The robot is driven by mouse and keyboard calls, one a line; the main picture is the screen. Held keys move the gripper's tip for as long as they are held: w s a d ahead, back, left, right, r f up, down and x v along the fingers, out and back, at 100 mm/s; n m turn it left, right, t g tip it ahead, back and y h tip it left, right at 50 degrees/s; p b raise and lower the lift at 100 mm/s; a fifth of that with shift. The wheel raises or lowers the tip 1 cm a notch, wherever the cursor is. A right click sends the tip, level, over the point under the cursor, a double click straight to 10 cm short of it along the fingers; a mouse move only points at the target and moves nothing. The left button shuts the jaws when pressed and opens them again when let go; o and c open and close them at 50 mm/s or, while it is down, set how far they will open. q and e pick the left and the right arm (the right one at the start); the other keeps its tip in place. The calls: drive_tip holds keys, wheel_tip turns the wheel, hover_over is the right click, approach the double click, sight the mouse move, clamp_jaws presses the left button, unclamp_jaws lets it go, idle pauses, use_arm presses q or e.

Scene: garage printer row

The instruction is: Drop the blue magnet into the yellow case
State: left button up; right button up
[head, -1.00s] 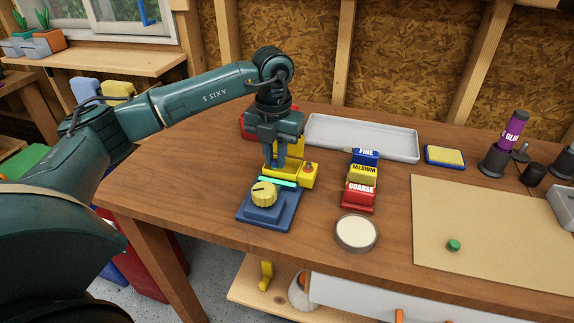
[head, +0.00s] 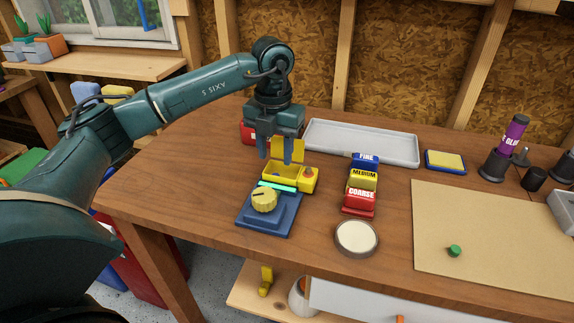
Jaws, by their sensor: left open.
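The yellow case (head: 291,185) sits on the workbench with its lid raised at the back and its tray facing up. A red button-like part is at its right end. My left gripper (head: 276,157) points down over the case, with its fingers spread apart. The right finger is in front of the raised lid, and the left finger is near the case's left end. The case's inside is partly hidden and too small to read. My right gripper is out of view.
A blue base with a yellow knob (head: 264,200) and a cyan strip stands just in front of the case. Blue, yellow and red grit blocks (head: 362,179) and a round pale dish (head: 357,237) are to the right. A long grey tray (head: 391,157) lies behind.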

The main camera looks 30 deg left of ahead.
use_arm(q)
wheel_tip(320, 180, up, 11)
drive_tip(key=shift+f, duration=0.15)
idle(0.5)
